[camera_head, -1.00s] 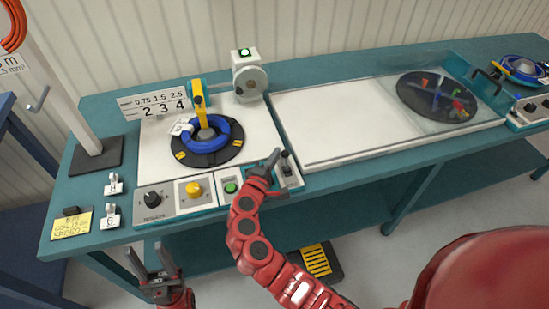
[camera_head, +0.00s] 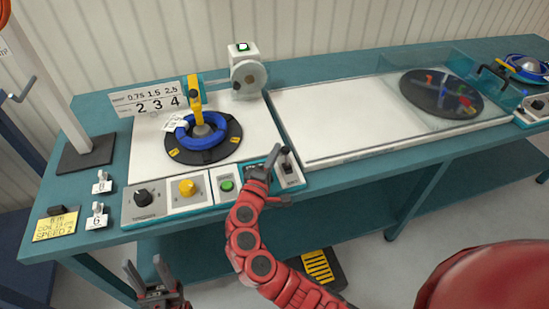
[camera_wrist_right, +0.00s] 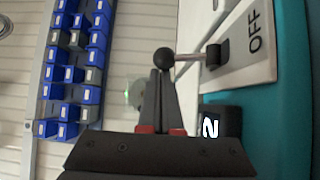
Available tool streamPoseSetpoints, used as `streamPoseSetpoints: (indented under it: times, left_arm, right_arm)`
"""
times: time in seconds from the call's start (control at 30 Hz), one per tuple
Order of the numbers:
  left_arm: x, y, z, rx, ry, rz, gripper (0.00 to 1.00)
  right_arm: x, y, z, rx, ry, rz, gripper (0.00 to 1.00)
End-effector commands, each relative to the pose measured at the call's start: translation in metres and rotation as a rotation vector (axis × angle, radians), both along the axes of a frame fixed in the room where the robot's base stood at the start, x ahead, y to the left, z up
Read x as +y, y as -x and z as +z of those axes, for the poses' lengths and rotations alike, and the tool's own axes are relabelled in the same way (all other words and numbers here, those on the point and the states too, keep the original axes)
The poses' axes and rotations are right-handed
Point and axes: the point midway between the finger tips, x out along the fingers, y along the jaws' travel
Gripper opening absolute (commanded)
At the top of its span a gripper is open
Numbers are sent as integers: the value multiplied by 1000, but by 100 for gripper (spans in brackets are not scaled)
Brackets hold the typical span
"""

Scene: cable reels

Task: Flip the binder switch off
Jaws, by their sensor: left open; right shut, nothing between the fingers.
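The binder switch (camera_head: 290,172) is a lever on a pale plate at the right end of the front control strip. In the right wrist view its lever (camera_wrist_right: 190,57) has a black ball (camera_wrist_right: 164,57), beside a panel marked OFF (camera_wrist_right: 255,32). My right gripper (camera_head: 275,158) is shut and empty, right at the switch. In the right wrist view its fingertips (camera_wrist_right: 162,73) overlap the ball's edge; I cannot tell whether they touch. My left gripper (camera_head: 153,272) is open and empty, in front of the bench's near left edge.
The control strip also has a green button (camera_head: 226,185), a yellow knob (camera_head: 187,188) and a black dial (camera_head: 143,198). A blue cable coil (camera_head: 202,138) lies on the black turntable behind.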

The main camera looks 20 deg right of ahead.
Motion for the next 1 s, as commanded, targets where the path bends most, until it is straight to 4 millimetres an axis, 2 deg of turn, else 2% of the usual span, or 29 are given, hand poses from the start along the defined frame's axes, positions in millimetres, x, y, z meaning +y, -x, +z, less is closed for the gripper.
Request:
streamPoseSetpoints:
  times: [0.03,0.2,0.4,0.77,1.0]
  left_arm:
    - [0,0,-17,0,0,0,50]
    - [0,0,-53,0,0,0,50]
    - [0,0,-82,0,0,0,50]
    - [0,0,-104,0,0,0,50]
    - [0,0,-101,0,0,0,50]
  right_arm:
    - [0,1,-9,-22,0,0,0]
    - [-1,7,-11,-123,-4,-2,0]
    - [0,13,-7,-239,-7,-1,0]
    - [-2,23,-2,-278,-12,-3,0]
    - [-1,23,1,-276,-10,-2,0]
